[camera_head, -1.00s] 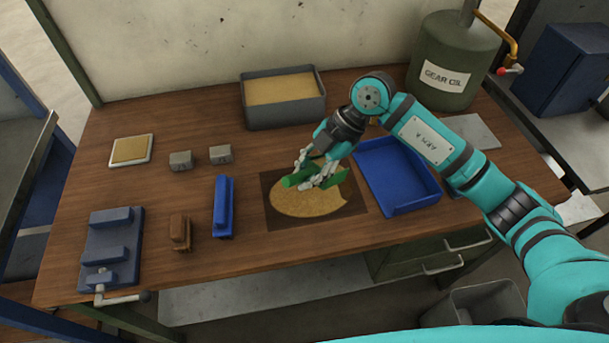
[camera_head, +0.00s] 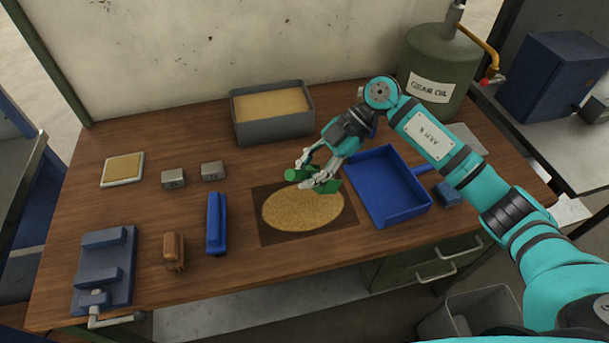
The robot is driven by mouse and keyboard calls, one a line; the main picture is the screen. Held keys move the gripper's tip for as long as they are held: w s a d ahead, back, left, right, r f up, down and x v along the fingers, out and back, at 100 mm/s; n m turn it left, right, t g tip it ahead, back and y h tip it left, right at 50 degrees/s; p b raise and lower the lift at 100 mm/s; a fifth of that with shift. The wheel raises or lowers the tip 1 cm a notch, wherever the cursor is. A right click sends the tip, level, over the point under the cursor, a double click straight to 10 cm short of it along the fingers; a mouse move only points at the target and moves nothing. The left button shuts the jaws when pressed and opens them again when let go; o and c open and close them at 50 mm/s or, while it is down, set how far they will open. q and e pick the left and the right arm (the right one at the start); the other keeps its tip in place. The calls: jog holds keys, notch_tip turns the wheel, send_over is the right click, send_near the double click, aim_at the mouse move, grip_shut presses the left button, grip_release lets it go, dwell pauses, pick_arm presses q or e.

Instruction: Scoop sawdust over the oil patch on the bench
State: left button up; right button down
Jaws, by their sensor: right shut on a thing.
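The oil patch is a dark rectangle (camera_head: 267,236) on the wooden bench (camera_head: 130,215), with a round layer of tan sawdust (camera_head: 302,213) over its middle. Dark corners show around the sawdust. My right gripper (camera_head: 318,183) is shut on a green scoop (camera_head: 299,175), just above the far right edge of the sawdust. The fingers hide part of the scoop, and I cannot see whether it holds sawdust. A grey bin of sawdust (camera_head: 272,139) stands at the back of the bench. My left gripper is not in view.
A blue dustpan (camera_head: 377,205) lies right of the patch, beside my right arm. A blue brush (camera_head: 216,224), a brown brush (camera_head: 173,252), two metal blocks (camera_head: 213,171) and a vise (camera_head: 104,270) lie left. A gear oil drum (camera_head: 440,60) stands at the back right.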

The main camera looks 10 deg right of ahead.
jog(key=shift+w+r, duration=0.1)
jog(key=shift+r, duration=0.05)
jog(key=shift+a, duration=0.1)
jog(key=shift+a+p, duration=0.3)
jog(key=shift+a, duration=1)
jog(key=shift+a, duration=0.1)
jog(key=shift+a+p, duration=0.55)
jog(key=shift+a, duration=0.7)
jog(key=shift+a, duration=0.1)
jog(key=shift+a+p, duration=0.35)
jog(key=shift+a, duration=0.95)
jog(key=shift+a, duration=0.2)
